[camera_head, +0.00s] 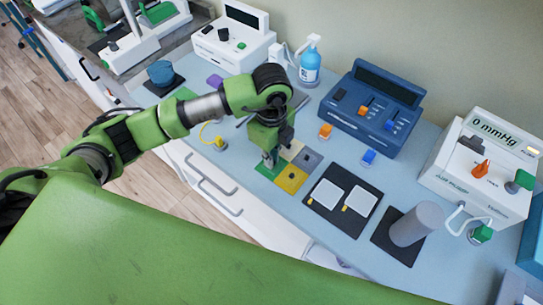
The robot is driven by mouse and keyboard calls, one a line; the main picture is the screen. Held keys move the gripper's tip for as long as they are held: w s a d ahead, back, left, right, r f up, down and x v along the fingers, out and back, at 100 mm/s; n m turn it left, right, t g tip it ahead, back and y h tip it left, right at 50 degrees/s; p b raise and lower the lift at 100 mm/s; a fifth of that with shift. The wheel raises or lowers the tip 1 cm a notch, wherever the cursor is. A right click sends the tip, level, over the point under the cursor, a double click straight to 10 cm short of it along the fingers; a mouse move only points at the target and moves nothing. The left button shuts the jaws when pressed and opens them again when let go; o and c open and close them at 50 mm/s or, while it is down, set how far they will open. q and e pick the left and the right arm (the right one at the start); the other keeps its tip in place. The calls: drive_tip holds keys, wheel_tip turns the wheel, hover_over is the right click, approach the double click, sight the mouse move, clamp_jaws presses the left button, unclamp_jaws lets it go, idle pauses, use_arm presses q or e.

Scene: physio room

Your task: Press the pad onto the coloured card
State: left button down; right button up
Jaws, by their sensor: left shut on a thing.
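The coloured card (291,180) lies flat on the pale blue worktop, with green, yellow, grey and tan patches. My left gripper (269,160) points down over the green patch at the card's left side. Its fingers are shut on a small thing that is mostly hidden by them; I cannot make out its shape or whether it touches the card. Two white square pads with yellow tabs, a left one (327,193) and a right one (360,200), lie on a black mat (341,220) right of the card. My right gripper is not in view.
A blue device (371,105) stands behind the card, with small orange (325,131) and blue (369,157) blocks before it. A grey cylinder (417,224) and a white air pump (482,165) stand at right. A spray bottle (310,62) is at the back.

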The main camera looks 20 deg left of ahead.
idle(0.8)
use_arm(q)
drive_tip(key=c, duration=2.1)
unclamp_jaws()
drive_tip(key=shift+r+p, duration=2.55)
drive_tip(key=shift+r, duration=1)
